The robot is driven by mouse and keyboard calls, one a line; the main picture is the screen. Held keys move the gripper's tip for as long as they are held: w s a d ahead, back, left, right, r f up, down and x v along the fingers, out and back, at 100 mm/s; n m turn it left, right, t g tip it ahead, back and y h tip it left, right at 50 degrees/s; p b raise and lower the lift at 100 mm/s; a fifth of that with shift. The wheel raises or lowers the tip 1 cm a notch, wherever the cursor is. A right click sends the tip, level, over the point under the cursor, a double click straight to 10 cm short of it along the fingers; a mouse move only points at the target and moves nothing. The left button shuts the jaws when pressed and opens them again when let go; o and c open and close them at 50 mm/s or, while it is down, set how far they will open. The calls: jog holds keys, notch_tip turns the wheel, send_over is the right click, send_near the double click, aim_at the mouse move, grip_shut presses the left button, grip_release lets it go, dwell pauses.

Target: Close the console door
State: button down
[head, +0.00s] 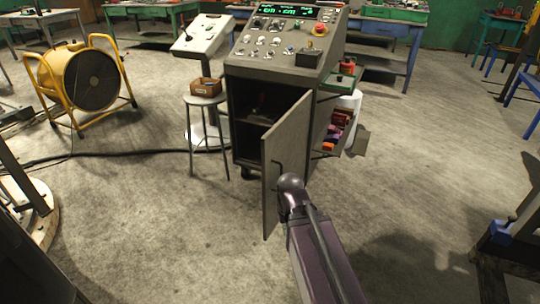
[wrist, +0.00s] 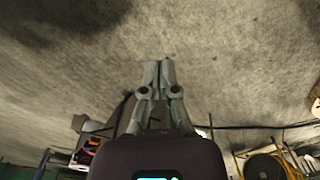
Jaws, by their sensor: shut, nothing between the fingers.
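The grey console (head: 275,82) stands in the middle of the head view, with a sloped panel of knobs and lit green displays. Its door (head: 290,138) is swung wide open toward me, showing the dark interior (head: 246,134). A dark handle (head: 277,165) is on the door's left-facing side. My arm reaches up to the door's lower right edge in that view; my gripper is hidden there, and contact cannot be told. In the wrist view my gripper (wrist: 158,68) is shut and empty, over bare floor.
A stool (head: 207,100) with a small wooden box stands left of the console. A side rack (head: 338,125) with coloured items is on its right. A yellow fan (head: 92,80) stands farther left and shows in the wrist view (wrist: 265,166). Floor in front is clear.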

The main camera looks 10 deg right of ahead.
aim_at(267, 156)
jog(key=w+d+r+m+t+y+p, duration=0.2)
jog(key=w+r+m, duration=0.5)
jog(key=w+m, duration=0.4)
jog(key=w+d+r+m+t+y+p, duration=0.3)
jog(key=w+d+r+m+y+p, duration=0.2)
jog(key=w+m, duration=0.7)
jog(key=d+r+m+p, duration=0.2)
jog(key=d, duration=0.1)
jog(key=shift+r+m+t, duration=0.3)
jog(key=shift+m, duration=0.1)
jog(key=shift+f, duration=0.1)
jog(key=shift+w+a+r+b+x, duration=0.3)
jog(key=shift+b+x, duration=0.85)
jog(key=shift+x, duration=0.95)
jog(key=shift+w+a+r+b+x, duration=0.1)
jog(key=shift+a+r+b+x, duration=0.25)
jog(key=shift+b+x, duration=1.3)
jog(key=shift+w+a+r+b+x, duration=0.2)
jog(key=shift+r+b+x, duration=0.35)
jog(key=shift+x, duration=2)
jog(key=shift+f, duration=0.2)
